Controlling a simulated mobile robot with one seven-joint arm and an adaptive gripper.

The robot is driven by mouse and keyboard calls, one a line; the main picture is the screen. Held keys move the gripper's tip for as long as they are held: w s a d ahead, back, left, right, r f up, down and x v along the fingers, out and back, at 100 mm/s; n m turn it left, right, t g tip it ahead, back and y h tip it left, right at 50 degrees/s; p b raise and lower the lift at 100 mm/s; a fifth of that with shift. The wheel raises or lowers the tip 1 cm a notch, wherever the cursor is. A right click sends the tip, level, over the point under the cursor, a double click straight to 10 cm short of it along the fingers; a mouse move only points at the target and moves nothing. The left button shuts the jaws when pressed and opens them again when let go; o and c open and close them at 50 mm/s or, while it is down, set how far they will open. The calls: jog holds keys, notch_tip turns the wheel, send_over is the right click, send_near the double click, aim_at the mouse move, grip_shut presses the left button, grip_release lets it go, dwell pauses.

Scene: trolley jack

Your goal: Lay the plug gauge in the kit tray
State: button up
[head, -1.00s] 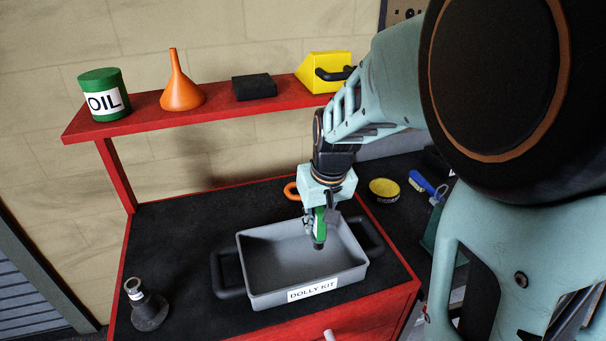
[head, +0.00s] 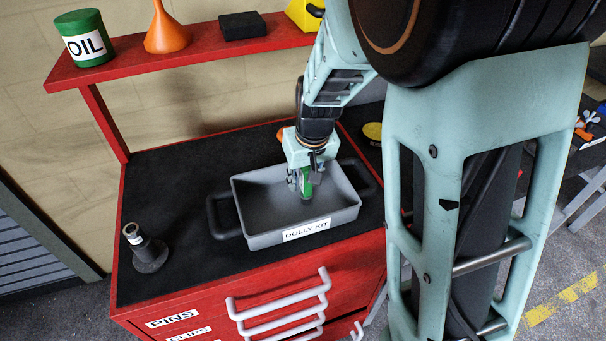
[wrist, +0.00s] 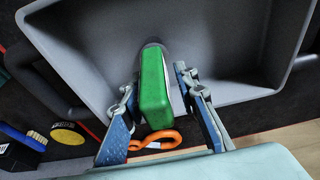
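The kit tray (head: 262,241) is grey, with black side handles and a DOLLY KIT label, on the dark bench top; its inner floor fills much of the wrist view (wrist: 225,45). The plug gauge (head: 306,189) has a green block handle, pointing down inside the tray. In the wrist view the green handle (wrist: 153,85) lies between my fingers, and a grey end shows partly beyond it. My gripper (head: 305,176) is low over the tray. Its fingers (wrist: 156,85) stand apart, with narrow gaps beside the handle. I cannot tell how fully the gauge rests on the tray floor.
A dark stepped post (head: 148,252) stands left of the tray. An orange looped thing (wrist: 158,139) lies behind the tray, near a yellow tin (wrist: 68,133) and a blue brush (wrist: 22,137). The red shelf (head: 200,52) holds an oil can (head: 85,40), funnel (head: 164,32) and black block (head: 242,26).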

jog(key=shift+o, duration=0.2)
jog(key=shift+r, duration=0.1)
jog(key=shift+r, duration=0.2)
jog(key=v, duration=1.1)
jog(key=shift+s+r+p, duration=0.15)
jog(key=shift+r+p, duration=0.15)
jog(key=shift+p, duration=0.05)
jog(key=s+d+r+m+t, duration=0.1)
jog(key=s+d+r, duration=0.2)
jog(key=s, duration=0.4)
jog(key=s+d+r+m+t, duration=0.1)
jog(key=s+d+r+m, duration=0.1)
jog(key=s+d, duration=0.4)
jog(key=shift+s+r+t+h, duration=0.3)
jog(key=shift+s+r+h, duration=0.1)
jog(key=shift+s, duration=0.75)
jog(key=shift+r, duration=0.2)
